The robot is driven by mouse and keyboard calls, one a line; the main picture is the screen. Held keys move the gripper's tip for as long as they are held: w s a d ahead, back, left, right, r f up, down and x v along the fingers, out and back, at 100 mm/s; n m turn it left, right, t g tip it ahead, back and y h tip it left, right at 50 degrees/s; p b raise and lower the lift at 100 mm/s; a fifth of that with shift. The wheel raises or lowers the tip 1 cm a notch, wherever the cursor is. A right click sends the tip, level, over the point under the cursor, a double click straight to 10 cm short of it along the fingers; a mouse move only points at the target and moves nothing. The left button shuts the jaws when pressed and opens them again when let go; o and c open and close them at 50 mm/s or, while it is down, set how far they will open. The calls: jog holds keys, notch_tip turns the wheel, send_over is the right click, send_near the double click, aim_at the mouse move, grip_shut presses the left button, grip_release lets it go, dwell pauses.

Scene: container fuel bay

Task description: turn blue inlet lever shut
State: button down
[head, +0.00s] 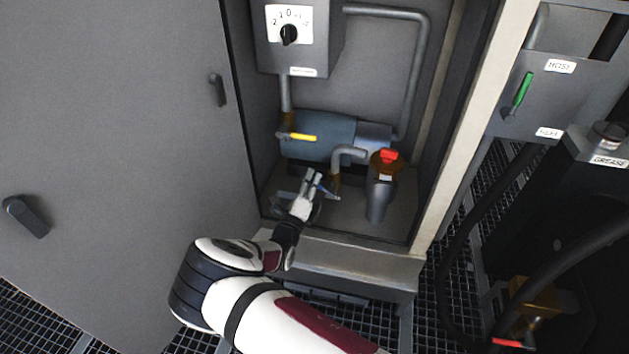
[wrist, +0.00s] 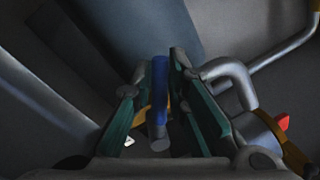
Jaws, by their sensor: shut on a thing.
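The blue inlet lever (wrist: 160,88) stands between the two green-lined fingers of my gripper (wrist: 158,68) in the wrist view. The gripper is shut on it, though a dark gap seems to show beside the lever. In the head view my gripper (head: 311,180) reaches low into the open cabinet, left of the bent grey pipe (head: 349,153). The lever's base and valve body are mostly hidden by the gripper.
A yellow lever (head: 302,137) sits on the blue-grey cylinder (head: 325,130) above. A red-topped grey filler (head: 379,195) stands close on the right. The cabinet door (head: 120,130) is open on the left. A dial box (head: 292,35) hangs above. The cabinet sill (head: 350,260) lies below my arm.

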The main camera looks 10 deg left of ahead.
jog(key=f+n, duration=0.1)
jog(key=n, duration=0.1)
jog(key=f+n+y+b, duration=0.1)
jog(key=n, duration=0.1)
jog(key=shift+a+f+n, duration=0.3)
jog(key=shift+a+n, duration=0.05)
jog(key=shift+n, duration=0.05)
jog(key=shift+f+n+y+b, duration=0.25)
jog(key=shift+f+n, duration=0.05)
jog(key=shift+n, duration=0.35)
jog(key=shift+f+n+y+b, duration=0.2)
jog(key=shift+f+n+y, duration=0.05)
jog(key=shift+n, duration=0.4)
jog(key=c, duration=1.6)
grip_release()
jog(key=shift+o, duration=0.2)
jog(key=shift+r, duration=0.2)
notch_tip(320, 180, up, 10)
jog(key=shift+f, duration=0.15)
jog(key=shift+c, duration=0.5)
